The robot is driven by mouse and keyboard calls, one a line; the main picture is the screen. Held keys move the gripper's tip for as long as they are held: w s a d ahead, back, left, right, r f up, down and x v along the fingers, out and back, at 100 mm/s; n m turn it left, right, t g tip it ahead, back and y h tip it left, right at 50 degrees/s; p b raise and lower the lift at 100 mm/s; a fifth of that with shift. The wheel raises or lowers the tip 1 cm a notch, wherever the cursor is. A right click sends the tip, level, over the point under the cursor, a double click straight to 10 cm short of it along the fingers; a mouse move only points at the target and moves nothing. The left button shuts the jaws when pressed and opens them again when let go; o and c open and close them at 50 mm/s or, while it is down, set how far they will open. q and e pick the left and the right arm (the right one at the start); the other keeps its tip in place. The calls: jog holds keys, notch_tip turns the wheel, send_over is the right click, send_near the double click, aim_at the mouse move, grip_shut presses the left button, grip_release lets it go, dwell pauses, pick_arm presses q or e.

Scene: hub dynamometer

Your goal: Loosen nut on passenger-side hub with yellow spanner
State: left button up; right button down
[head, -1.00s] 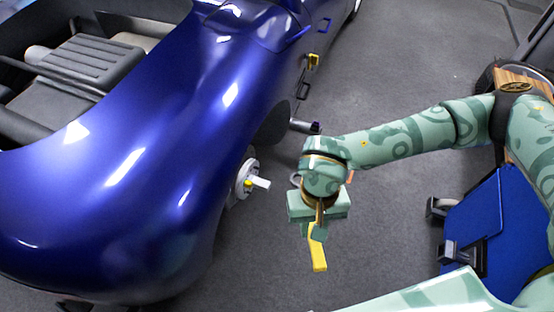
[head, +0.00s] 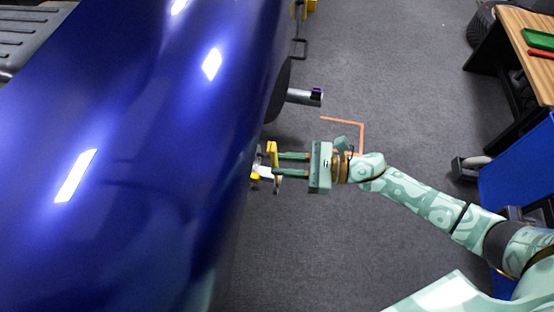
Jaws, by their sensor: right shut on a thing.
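My right gripper (head: 278,164) reaches left from the right side of the head view, its two fingers level and close to the car. It is shut on the yellow spanner (head: 272,150), whose visible end sticks up past the fingertips in the picture. The light-coloured hub shaft (head: 265,171) of the car sits right at the fingertips. A small yellow part (head: 255,178), perhaps the nut, shows beside the shaft. The hub is mostly hidden by the bodywork, and I cannot tell whether the spanner is around the nut or beside it. My left gripper is not in view.
The blue car body (head: 150,150) fills the left. Above the hub, a grey cylinder (head: 303,96) juts from the car. An orange angled line (head: 361,135) lies by the gripper. A wooden-topped table (head: 515,45) and blue panel (head: 515,175) stand at right. The grey floor between is open.

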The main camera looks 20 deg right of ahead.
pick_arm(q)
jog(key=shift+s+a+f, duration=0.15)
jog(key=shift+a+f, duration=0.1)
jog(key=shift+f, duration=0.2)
pick_arm(e)
jog(key=shift+m+t, duration=0.5)
jog(key=shift+t, duration=0.4)
jog(key=shift+w+a+f, duration=0.3)
jog(key=shift+w+f, duration=0.05)
jog(key=shift+w, duration=0.2)
jog(key=shift+w+a+f, duration=0.25)
jog(key=shift+w+f, duration=0.05)
jog(key=shift+w, duration=0.25)
jog(key=shift+w+a+f, duration=0.3)
jog(key=shift+w+f, duration=0.05)
jog(key=shift+w, duration=0.2)
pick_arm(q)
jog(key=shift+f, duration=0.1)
pick_arm(e)
jog(key=shift+r, duration=0.1)
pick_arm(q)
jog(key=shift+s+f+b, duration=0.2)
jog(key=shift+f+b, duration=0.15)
pick_arm(e)
jog(key=shift+x, duration=1.45)
